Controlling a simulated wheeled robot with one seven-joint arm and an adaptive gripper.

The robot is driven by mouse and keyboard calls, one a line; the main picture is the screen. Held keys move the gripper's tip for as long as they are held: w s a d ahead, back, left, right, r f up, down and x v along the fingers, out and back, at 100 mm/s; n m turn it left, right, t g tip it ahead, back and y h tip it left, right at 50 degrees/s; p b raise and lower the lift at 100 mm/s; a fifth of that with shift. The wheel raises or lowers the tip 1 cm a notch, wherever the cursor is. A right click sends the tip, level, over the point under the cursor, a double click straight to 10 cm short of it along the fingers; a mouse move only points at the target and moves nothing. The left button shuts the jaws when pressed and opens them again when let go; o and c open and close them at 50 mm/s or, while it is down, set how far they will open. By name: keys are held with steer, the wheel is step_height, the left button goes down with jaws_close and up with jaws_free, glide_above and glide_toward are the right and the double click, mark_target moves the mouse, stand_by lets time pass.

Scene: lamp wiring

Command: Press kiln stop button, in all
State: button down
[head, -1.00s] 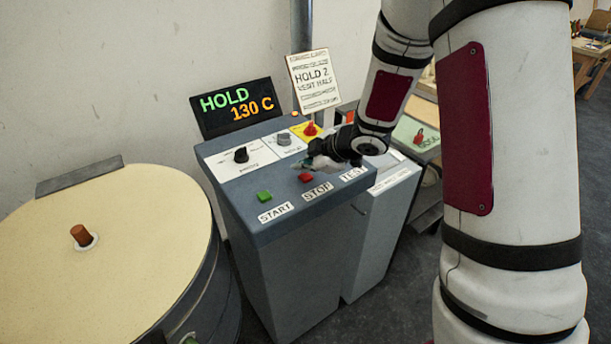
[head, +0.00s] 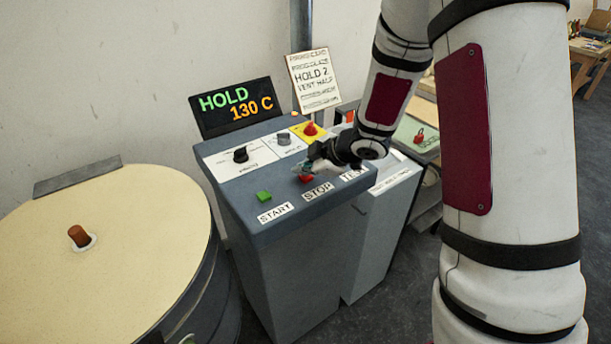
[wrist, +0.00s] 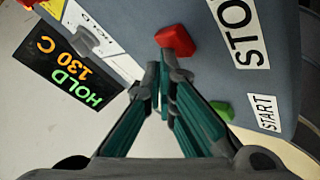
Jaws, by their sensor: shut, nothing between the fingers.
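The red stop button (head: 306,178) sits on the sloped grey control panel (head: 232,215), above its STOP label (head: 318,191). My gripper (head: 305,167) is shut and empty, with its tips just above and behind the red button in the head view. In the wrist view the red button (wrist: 175,42) lies just beyond the shut fingertips (wrist: 165,75). I cannot tell whether they touch it. The display (head: 236,106) reads HOLD 130 C.
The green start button (head: 264,196) is left of the red one. Black (head: 240,155), grey (head: 284,139) and red (head: 310,129) knobs stand behind. A notice (head: 314,80) stands behind the panel. The round kiln (head: 110,270) is at the left.

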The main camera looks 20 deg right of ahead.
mark_target(304, 178)
steer(key=shift+f, duration=0.3)
steer(key=shift+r, duration=0.15)
stand_by(0.5)
steer(key=shift+r+p, duration=0.85)
step_height(304, 178, up, 2)
steer(key=shift+s+r+p, duration=0.1)
steer(key=shift+p, duration=1)
steer(key=shift+r+p, duration=1.2)
steer(key=shift+r, duration=0.15)
